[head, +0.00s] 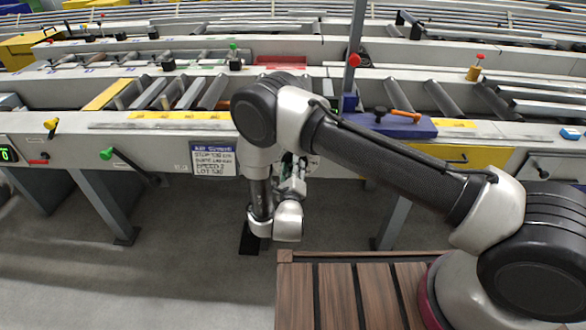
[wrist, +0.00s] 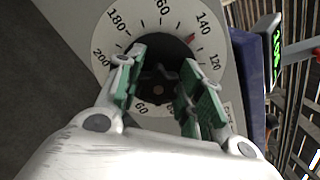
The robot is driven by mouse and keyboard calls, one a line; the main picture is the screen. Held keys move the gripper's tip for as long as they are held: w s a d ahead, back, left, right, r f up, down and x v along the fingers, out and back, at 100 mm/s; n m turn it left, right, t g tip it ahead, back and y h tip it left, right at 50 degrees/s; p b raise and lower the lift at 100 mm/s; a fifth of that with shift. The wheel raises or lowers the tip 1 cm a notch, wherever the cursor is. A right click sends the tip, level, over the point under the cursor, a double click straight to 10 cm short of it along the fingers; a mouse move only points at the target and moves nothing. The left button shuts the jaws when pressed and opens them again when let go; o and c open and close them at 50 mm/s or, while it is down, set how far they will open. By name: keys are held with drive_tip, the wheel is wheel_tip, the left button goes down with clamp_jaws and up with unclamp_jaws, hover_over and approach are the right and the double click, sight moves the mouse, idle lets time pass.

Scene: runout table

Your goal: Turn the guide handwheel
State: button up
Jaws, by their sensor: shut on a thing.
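The guide handwheel (wrist: 158,92) is dark, with a star-shaped hub, and sits in the middle of a white dial (wrist: 114,36) in the wrist view. The dial has black numbers, and a small red mark (wrist: 191,38) shows near 140. My gripper (wrist: 159,72) has its green-padded fingers on either side of the handwheel, shut on it. Part of the wheel's rim is hidden by the fingers. In the head view my gripper (head: 299,171) is at the table's front face, below the rail, and my arm hides most of the wheel and dial there.
The runout table's front beam (head: 120,126) runs across the head view. A green-knobbed lever (head: 107,153) and a lot sign (head: 214,160) are left of my gripper. A blue block with an orange handle (head: 402,125) is on the beam. Floor below is mostly clear.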

drive_tip(key=shift+s+f, duration=0.1)
drive_tip(key=o, duration=1)
drive_tip(key=s, duration=0.7)
drive_tip(key=shift+s+a, duration=0.1)
drive_tip(key=shift+s, duration=0.1)
